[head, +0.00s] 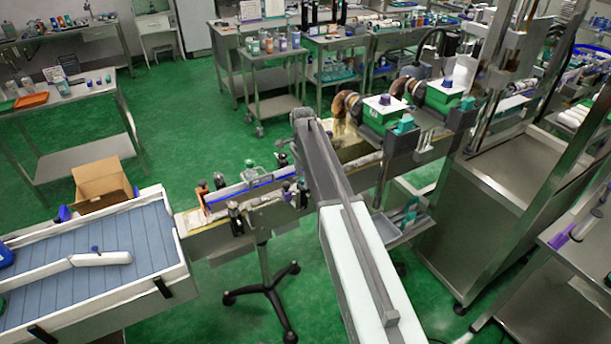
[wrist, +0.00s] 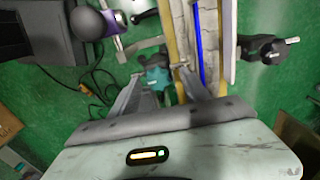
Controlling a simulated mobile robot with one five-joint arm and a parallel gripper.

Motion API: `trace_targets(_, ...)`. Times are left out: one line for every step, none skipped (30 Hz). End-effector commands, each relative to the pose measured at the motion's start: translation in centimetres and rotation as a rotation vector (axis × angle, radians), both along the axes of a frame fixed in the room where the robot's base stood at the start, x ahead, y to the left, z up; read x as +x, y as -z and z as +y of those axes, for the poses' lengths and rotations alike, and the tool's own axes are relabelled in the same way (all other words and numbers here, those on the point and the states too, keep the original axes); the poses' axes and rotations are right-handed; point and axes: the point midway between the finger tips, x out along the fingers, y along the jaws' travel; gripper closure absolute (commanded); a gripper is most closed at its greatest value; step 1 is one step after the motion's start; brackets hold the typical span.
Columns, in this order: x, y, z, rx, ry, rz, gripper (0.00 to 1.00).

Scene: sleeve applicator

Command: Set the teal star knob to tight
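The teal star knob (wrist: 156,77) shows in the wrist view, beside the pale conveyor rail and between my finger ends. Its lobes are partly visible, and its setting cannot be read. My gripper (wrist: 159,76) has its two grey fingers spread apart, one on each side of the knob. I cannot tell whether either finger touches it or how far below the fingertips it lies. In the head view my arm reaches over the conveyor, and I cannot make out the fingers there.
A black clamp knob (wrist: 265,48) sits right of the blue guide rail (wrist: 198,45). In the head view, a cardboard box (head: 102,181) lies behind the blue-grey conveyor bed (head: 90,280).

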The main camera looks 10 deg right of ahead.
Motion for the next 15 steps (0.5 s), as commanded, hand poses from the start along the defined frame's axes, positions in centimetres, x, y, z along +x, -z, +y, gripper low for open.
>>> trace_targets(0.0, -0.1, 0.0, 0.000, 0.000, 0.000, 0.45)
trace_targets(0.0, -0.2, 0.0, 0.000, 0.000, 0.001, 0.45)
trace_targets(0.0, -0.4, 0.0, 0.000, 0.000, 0.001, 0.45)
trace_targets(0.0, -0.6, 0.0, 0.000, 0.000, 0.001, 0.45)
trace_targets(0.0, -0.9, 0.0, 0.000, 0.000, 0.001, 0.45)
trace_targets(0.0, -1.4, 0.0, 0.000, 0.000, 0.001, 0.45)
trace_targets(0.0, -1.8, 0.0, 0.000, 0.000, 0.001, 0.45)
trace_targets(0.0, -2.3, 0.0, 0.000, 0.000, 0.001, 0.45)
trace_targets(0.0, -3.0, 0.0, 0.000, 0.000, 0.001, 0.45)
trace_targets(0.0, -3.6, 0.0, 0.000, 0.000, 0.001, 0.45)
trace_targets(0.1, -4.1, 0.0, 0.000, 0.000, 0.000, 0.45)
trace_targets(0.1, -4.9, 0.0, 0.000, 0.000, 0.000, 0.45)
trace_targets(0.1, -5.5, 0.0, 0.000, 0.000, 0.000, 0.45)
trace_targets(0.1, -6.1, 0.0, 0.000, 0.000, 0.000, 0.45)
trace_targets(0.2, -6.8, 0.0, 0.000, 0.000, 0.000, 0.45)
